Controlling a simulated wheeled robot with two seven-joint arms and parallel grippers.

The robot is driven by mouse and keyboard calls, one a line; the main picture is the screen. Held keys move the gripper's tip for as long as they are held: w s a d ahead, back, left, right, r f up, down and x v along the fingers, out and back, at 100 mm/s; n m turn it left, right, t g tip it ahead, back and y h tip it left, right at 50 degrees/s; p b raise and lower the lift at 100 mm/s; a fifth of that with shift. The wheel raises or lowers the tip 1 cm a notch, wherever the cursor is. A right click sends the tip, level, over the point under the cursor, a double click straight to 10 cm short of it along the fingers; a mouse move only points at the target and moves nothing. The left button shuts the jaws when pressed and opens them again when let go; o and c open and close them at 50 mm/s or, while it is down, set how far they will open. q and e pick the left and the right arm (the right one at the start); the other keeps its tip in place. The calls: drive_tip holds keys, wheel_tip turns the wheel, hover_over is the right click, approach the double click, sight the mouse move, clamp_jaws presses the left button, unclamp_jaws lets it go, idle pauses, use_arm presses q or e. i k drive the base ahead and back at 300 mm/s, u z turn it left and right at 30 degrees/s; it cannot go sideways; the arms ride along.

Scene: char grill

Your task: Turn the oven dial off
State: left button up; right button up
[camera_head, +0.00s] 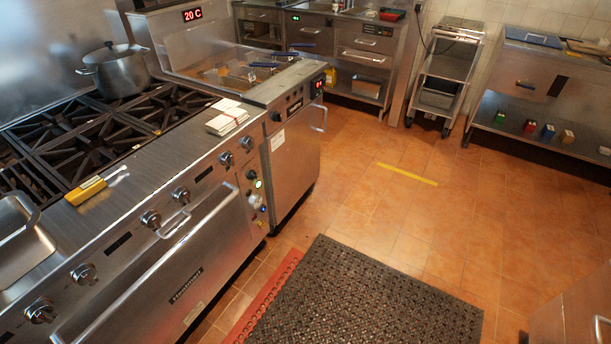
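The steel range with an oven (190,270) stands at the left, its front running diagonally. A row of several round dials lines its front edge, among them a near one (40,310), a middle one (151,219) and a far one (247,143). At the right end of the oven door is a small vertical panel with a dark knob (251,174), a lit green light (258,184) and a lower pale dial (255,201). The dial markings are too small to read. Neither of my grippers is in view.
A fryer (290,150) adjoins the range. A black mat (360,300) covers the near floor; tiled floor beyond is clear. A cart (446,75) stands behind.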

sight(251, 174)
drive_tip(key=z, duration=0.8)
drive_tip(key=i, duration=3.85)
drive_tip(key=u, duration=2.85)
